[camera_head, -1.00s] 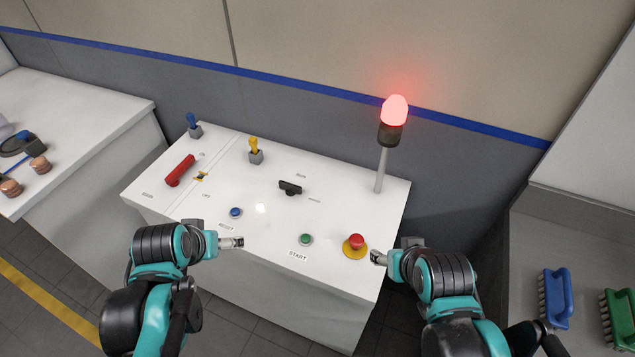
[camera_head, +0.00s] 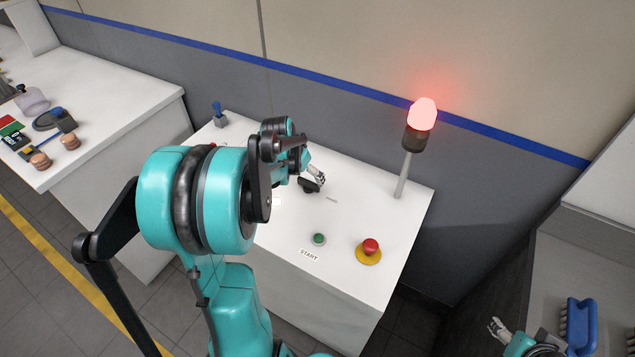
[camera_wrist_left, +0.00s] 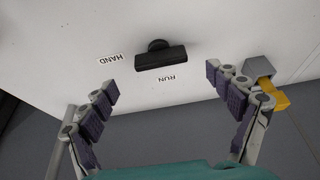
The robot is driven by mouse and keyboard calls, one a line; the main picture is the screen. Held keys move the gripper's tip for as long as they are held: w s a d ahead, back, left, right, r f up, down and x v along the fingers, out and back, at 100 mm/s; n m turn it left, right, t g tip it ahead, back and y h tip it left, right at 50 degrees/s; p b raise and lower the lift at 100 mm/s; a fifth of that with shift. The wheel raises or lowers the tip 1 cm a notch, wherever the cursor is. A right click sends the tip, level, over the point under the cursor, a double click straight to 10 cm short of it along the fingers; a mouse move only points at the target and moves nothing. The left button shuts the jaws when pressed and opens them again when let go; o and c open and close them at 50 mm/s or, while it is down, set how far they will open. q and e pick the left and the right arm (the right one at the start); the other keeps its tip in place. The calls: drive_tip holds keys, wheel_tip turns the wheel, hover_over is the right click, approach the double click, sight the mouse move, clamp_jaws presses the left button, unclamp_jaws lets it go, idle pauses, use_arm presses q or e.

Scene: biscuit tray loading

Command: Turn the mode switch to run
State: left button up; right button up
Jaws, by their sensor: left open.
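The mode switch, a black bar-shaped knob (camera_head: 309,186), stands on the white console top (camera_head: 350,220). In the left wrist view the knob (camera_wrist_left: 160,60) lies between a HAND label (camera_wrist_left: 110,59) and a RUN label (camera_wrist_left: 167,78); I cannot tell which label it points to. My left gripper (camera_head: 317,174) is above and just behind the knob in the head view. In the left wrist view it is open and empty, its fingers spread on either side and apart from the knob. My right gripper (camera_head: 498,328) is at the lower right, away from the console; its jaws are unclear.
A green START button (camera_head: 319,239) and a red mushroom button (camera_head: 370,246) on a yellow base sit at the console's front. A lit red lamp (camera_head: 421,115) stands at its right back. A blue switch (camera_head: 218,112) is at the left back. A yellow switch (camera_wrist_left: 272,90) is near my fingers.

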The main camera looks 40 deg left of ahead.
sight(308, 182)
use_arm(q)
drive_tip(key=b+x, duration=0.1)
drive_tip(key=x, duration=0.4)
drive_tip(key=shift+f, duration=0.15)
drive_tip(key=c, duration=1.2)
